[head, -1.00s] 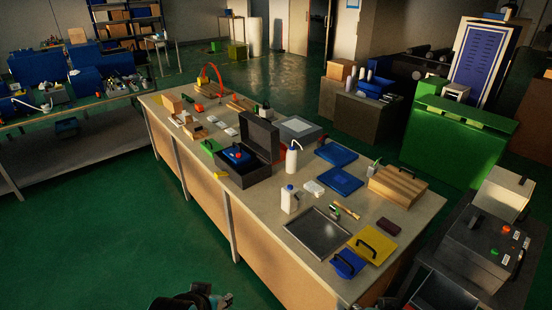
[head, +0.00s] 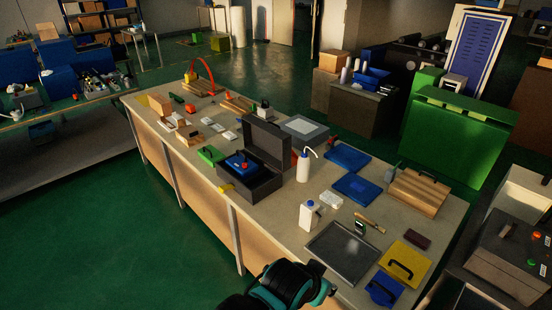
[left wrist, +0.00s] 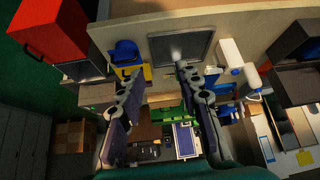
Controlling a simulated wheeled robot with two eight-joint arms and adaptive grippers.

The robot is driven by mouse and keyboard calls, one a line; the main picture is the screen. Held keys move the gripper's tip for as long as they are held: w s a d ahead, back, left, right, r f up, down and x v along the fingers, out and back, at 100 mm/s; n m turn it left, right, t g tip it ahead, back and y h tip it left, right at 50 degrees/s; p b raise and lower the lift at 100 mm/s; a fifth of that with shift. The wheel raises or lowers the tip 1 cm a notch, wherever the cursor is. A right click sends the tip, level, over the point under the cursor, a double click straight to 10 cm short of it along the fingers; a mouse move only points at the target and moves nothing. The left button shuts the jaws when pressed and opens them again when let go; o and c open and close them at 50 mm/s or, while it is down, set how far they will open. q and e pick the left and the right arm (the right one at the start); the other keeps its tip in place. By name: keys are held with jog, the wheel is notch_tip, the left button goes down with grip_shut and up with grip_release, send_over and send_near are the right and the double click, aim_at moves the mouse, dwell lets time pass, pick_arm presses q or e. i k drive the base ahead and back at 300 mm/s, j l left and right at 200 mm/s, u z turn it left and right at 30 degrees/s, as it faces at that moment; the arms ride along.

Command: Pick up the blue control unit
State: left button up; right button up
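A small blue unit with a red top (head: 240,163) sits inside an open black case (head: 265,188) on the long bench (head: 265,232). A second blue box with a dark handle (head: 384,291) stands at the bench's front right corner. It also shows in the left wrist view (left wrist: 125,51). I cannot tell for sure which is the control unit. My left gripper (head: 325,283) is at the bench's near edge, left of the second blue box and apart from it. In the left wrist view its fingers (left wrist: 157,72) are spread and empty. My right gripper is not in view.
A dark tray (head: 343,249) lies just beyond my left gripper, with a white bottle (head: 309,215) beside it. A yellow panel with a handle (head: 405,263) and a wooden box (head: 419,193) stand to the right. Green floor (head: 90,245) is clear at left.

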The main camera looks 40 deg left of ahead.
aim_at(233, 164)
jog(key=j+z, duration=0.2)
jog(key=j, duration=0.65)
jog(key=j+z, duration=0.2)
jog(key=j, duration=0.65)
jog(key=j+z, duration=0.15)
jog(key=j, duration=0.75)
jog(key=j+z, duration=0.2)
jog(key=j, duration=0.65)
jog(key=k+j, duration=0.1)
jog(key=j, duration=0.75)
jog(key=k+j, duration=0.15)
jog(key=j, duration=0.25)
